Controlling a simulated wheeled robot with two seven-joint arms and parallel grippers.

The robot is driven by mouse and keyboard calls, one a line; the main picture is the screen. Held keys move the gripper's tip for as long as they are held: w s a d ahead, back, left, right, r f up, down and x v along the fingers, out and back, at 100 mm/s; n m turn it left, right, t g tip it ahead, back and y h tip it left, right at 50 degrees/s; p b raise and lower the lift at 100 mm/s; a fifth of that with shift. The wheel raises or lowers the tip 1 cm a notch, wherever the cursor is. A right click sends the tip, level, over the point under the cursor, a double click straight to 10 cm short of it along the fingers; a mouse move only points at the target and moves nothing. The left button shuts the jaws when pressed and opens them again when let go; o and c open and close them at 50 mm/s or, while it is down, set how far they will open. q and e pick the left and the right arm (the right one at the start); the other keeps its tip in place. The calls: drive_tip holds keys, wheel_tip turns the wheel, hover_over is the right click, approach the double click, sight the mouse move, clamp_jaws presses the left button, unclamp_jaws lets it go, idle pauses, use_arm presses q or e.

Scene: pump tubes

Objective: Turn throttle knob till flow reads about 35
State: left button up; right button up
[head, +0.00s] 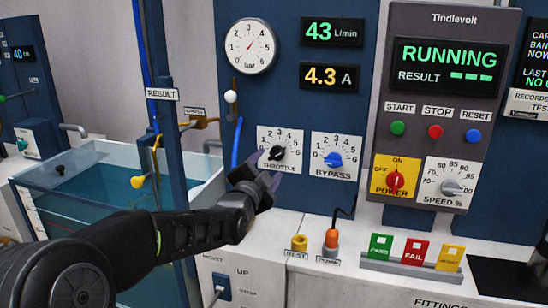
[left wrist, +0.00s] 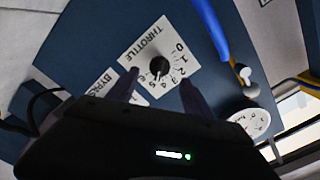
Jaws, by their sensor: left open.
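The black throttle knob (head: 278,153) sits on a white numbered plate (head: 291,138) labelled THROTTLE on the blue panel. The flow display (head: 332,32) reads 43 L/min in green. My left gripper (head: 266,172) is just in front of the knob, to its lower left in the head view, and partly covers the plate. In the left wrist view the knob (left wrist: 158,68) shows between my two spread fingertips (left wrist: 160,79), with no visible contact. The gripper is open and empty. I cannot read the knob's exact setting. My right gripper is not in view.
The blue bypass knob (head: 334,159) is close by on the right. A yellow display (head: 331,76) reads 4.3 A. The control box (head: 444,15) shows RUNNING, with a red power knob (head: 396,181) and a speed knob (head: 452,187). A water tank (head: 110,180) stands at left.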

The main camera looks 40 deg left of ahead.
sight(274, 157)
use_arm(q)
drive_tip(key=x, duration=0.6)
drive_tip(key=shift+w+p, duration=0.1)
drive_tip(key=shift+p, duration=0.3)
drive_tip(key=shift+c, duration=0.2)
